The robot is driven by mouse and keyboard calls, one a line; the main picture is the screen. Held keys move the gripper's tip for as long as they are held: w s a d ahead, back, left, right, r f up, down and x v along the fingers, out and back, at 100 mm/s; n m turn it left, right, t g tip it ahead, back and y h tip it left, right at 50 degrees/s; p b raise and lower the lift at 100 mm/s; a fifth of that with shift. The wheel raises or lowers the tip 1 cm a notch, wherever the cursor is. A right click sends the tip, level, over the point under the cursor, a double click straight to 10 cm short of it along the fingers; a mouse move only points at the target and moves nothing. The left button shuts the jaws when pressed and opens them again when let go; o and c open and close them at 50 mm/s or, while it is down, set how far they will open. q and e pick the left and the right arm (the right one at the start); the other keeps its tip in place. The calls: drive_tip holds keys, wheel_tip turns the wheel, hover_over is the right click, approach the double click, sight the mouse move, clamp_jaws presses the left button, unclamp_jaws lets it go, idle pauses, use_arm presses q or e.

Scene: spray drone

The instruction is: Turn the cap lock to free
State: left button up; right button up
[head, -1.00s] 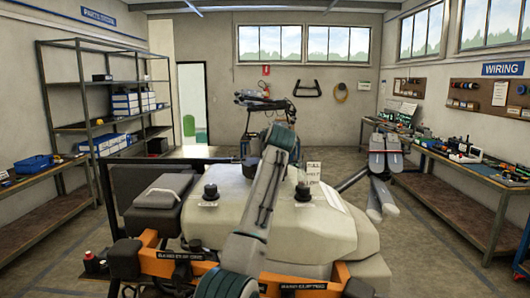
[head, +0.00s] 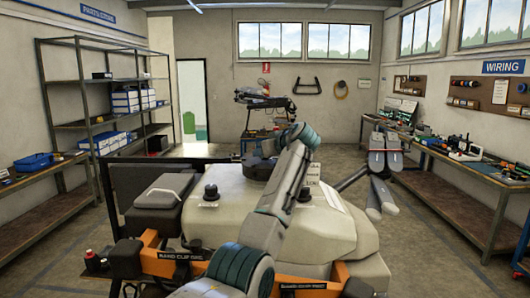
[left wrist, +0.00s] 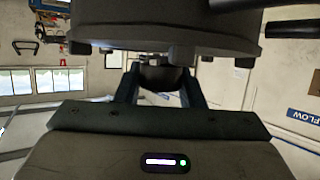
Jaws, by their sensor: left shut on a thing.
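My left gripper (head: 266,150) is at the far end of my arm, over the back of the drone's pale tank body (head: 330,228). In the left wrist view my two fingers (left wrist: 160,88) are shut on a small dark part (left wrist: 165,75) below a broad dark round disc (left wrist: 165,28) with several lugs on its rim. I take this for the cap lock; its free or locked marking cannot be read. In the head view my arm and gripper hide most of that spot. My right gripper is not in view.
Two black knobs (head: 211,191) stand on the tank top. Orange frame bars (head: 170,262) with labels run along the front. A grey folded drone arm (head: 380,165) sticks out at the right. Shelving (head: 100,100) is at the left, and a workbench (head: 470,180) at the right.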

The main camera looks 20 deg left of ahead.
use_arm(q)
drive_tip(key=o, duration=0.9)
drive_tip(key=shift+c, duration=0.2)
drive_tip(key=shift+o, duration=0.7)
drive_tip(key=shift+d, duration=0.1)
drive_tip(key=shift+s+d+b, duration=0.15)
drive_tip(key=shift+b, duration=0.15)
drive_tip(key=b+v, duration=0.5)
drive_tip(key=v, duration=0.5)
drive_tip(key=shift+r+b, duration=0.2)
drive_tip(key=shift+b, duration=0.2)
drive_tip(key=shift+d, duration=0.1)
